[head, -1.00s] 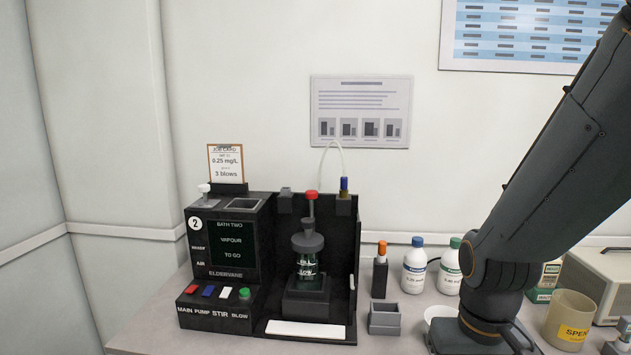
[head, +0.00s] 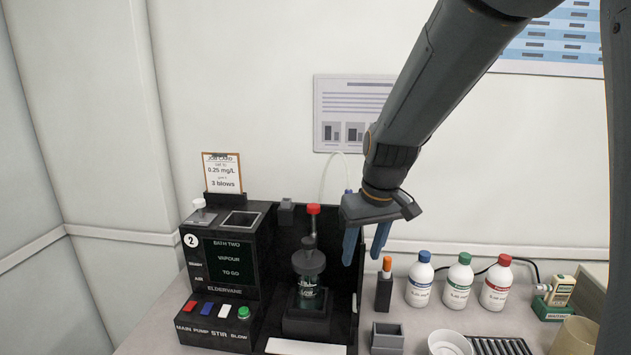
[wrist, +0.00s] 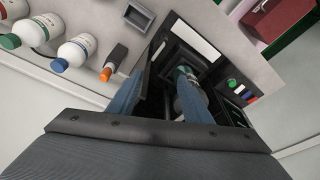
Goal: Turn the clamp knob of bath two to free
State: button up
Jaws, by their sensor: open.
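The bath two unit (head: 228,340), a dark machine with a screen reading "BATH TWO VAPOUR TO GO", stands left of centre in the head view. A glass vessel (head: 308,292) with a dark round top sits in its open bay. A red knob (head: 313,209) tops the upright above the vessel; I cannot tell whether this is the clamp knob. No knob position marks are readable. My gripper (head: 362,262) is open, with blue fingers pointing down at the bay's right side, apart from the red knob. In the wrist view the fingers (wrist: 162,84) hang over the bay, hiding part of it.
An orange-capped marker (head: 386,266) stands in a holder right of the unit. Bottles with blue (head: 420,280), green (head: 458,283) and red caps (head: 496,286) stand further right. A small grey tray (head: 387,338) and white bowl (head: 449,343) lie in front. A thin tube arches behind the bay.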

aim_at(314, 205)
jog(key=w+a+r+n+t+y+p, duration=0.1)
jog(key=w+a+r+n+p, duration=0.1)
jog(key=w+a+r, duration=0.35)
jog(key=w+a+r+n+p, duration=0.1)
jog(key=w+a+r, duration=0.1)
jog(key=w+r, duration=0.5)
jog(key=shift+n+y, duration=0.3)
jog(key=shift+w+p+x, duration=0.2)
jog(key=shift+p+x, duration=0.5)
jog(key=shift+x, duration=1.5)
jog(key=shift+w+p+x, duration=0.25)
jog(key=shift+p+x, duration=0.45)
jog(key=shift+x, duration=1.45)
jog(key=shift+r, duration=0.1)
grip_shut()
jog(key=shift+d, duration=0.15)
